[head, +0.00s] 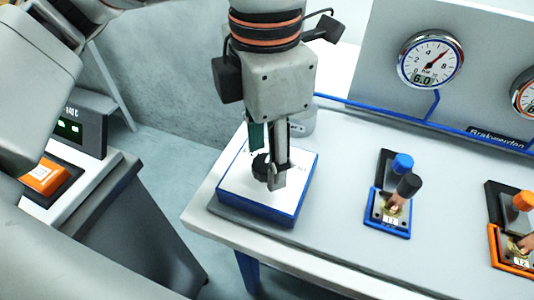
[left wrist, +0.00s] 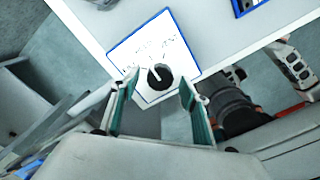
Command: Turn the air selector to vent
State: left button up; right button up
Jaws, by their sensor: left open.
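The air selector is a white-topped box (head: 236,187) with blue sides at the left end of the bench. Its round black knob (left wrist: 161,77) carries a white pointer line, which slants to the upper left in the left wrist view. The printed marks around the knob are too small to read. My left gripper (head: 272,180) points down over the box and partly hides the knob in the head view. In the left wrist view its two fingers (left wrist: 157,92) are open, with the knob showing beyond and between their tips; contact cannot be told. My right gripper is not identifiable.
Right of the box on the bench (head: 330,185) stand a blue-framed valve (head: 390,218) and an orange-framed valve (head: 512,258). A panel with a gauge (head: 430,60) rises behind. A machine with an orange switch (head: 44,177) is at the left, across a floor gap.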

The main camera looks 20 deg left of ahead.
pick_arm(q)
jog(key=shift+f, duration=0.5)
jog(key=c, duration=1.1)
jog(key=shift+r+m, duration=0.1)
jog(key=shift+m, duration=0.2)
jog(key=m, duration=0.3)
jog(key=shift+m+p, duration=0.3)
jog(key=shift+p, duration=0.1)
jog(key=shift+m, duration=2.3)
